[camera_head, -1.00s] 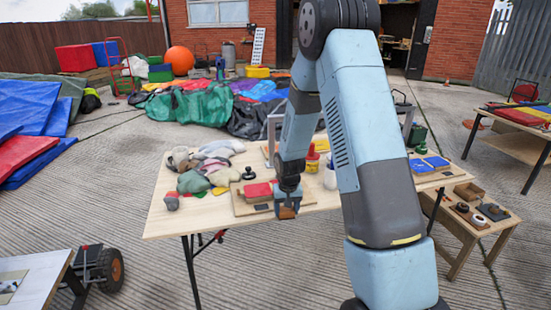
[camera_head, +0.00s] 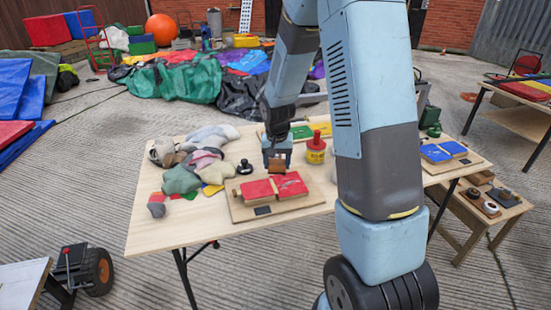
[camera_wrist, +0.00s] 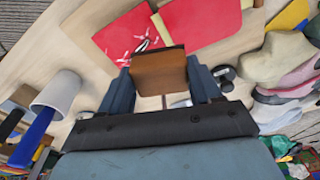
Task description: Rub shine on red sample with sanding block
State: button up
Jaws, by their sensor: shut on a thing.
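The red sample (camera_head: 257,191) lies on a wooden board (camera_head: 238,212) on the table, with a second red piece (camera_head: 290,184) beside it. In the wrist view, one red piece (camera_wrist: 108,40) carries pale scuff marks and the other red piece (camera_wrist: 205,20) looks plain; a tan gap parts them. My gripper (camera_head: 277,160) is shut on the brown sanding block (camera_wrist: 158,75), behind the board in the head view. The block appears above the table, apart from the red pieces. Its working face is hidden.
A red-lidded yellow tub (camera_head: 316,150) stands right of my gripper. A dark knobbed object (camera_head: 245,166) and heaped cloths (camera_head: 190,170) lie to the left. A green sample (camera_head: 301,132) lies behind, and blue samples (camera_head: 436,153) lie right. The table's front left (camera_head: 185,230) is clear.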

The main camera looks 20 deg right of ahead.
aim_at(299, 182)
jog(key=shift+d+f, duration=0.1)
jog(key=shift+f, duration=2.8)
jog(key=shift+f, duration=0.7)
jog(key=shift+d, duration=0.1)
jog(key=shift+d+r, duration=0.1)
jog(key=shift+d, duration=1.3)
jog(key=shift+d+f, duration=0.15)
jog(key=shift+d, duration=1.25)
jog(key=shift+d+f, duration=0.1)
jog(key=shift+d, duration=1.25)
jog(key=shift+d+f, duration=0.15)
